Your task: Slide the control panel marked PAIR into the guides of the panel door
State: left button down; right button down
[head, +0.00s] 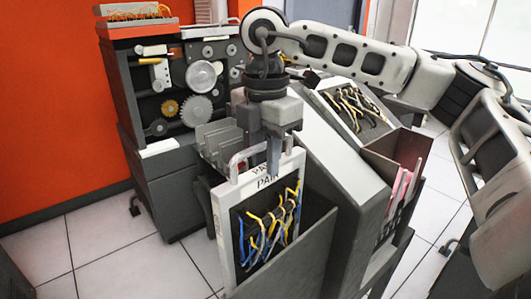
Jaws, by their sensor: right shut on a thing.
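The control panel marked PAIR (227,240) is a white-framed board with blue and yellow wires and a handle on top. It stands near upright, slightly tilted in the picture. My right gripper (273,158) is above it, pointing down, shut on the panel at its top handle. The handle's right part is hidden by the fingers. A dark grey plate (290,268), which looks like the panel door, covers the panel's lower right part. I cannot tell whether the panel's edges are in the guides. My left gripper is not in view.
A grey machine (340,165) with another wired panel (352,108) on its sloped top stands to the right. A bin with pink cards (400,190) is on its right side. A dark cabinet with gears (200,110) stands behind left.

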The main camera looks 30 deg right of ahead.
aim_at(265, 166)
jog(key=shift+f+b, duration=1.05)
jog(key=shift+f, duration=0.55)
jog(key=shift+b, duration=0.3)
jog(key=shift+f, duration=0.1)
jog(key=shift+f+b, duration=2.8)
jog(key=shift+f, duration=0.6)
notch_tip(265, 166, down, 7)
jog(key=b, duration=0.5)
jog(key=shift+f+b, duration=0.15)
jog(key=shift+b, duration=0.2)
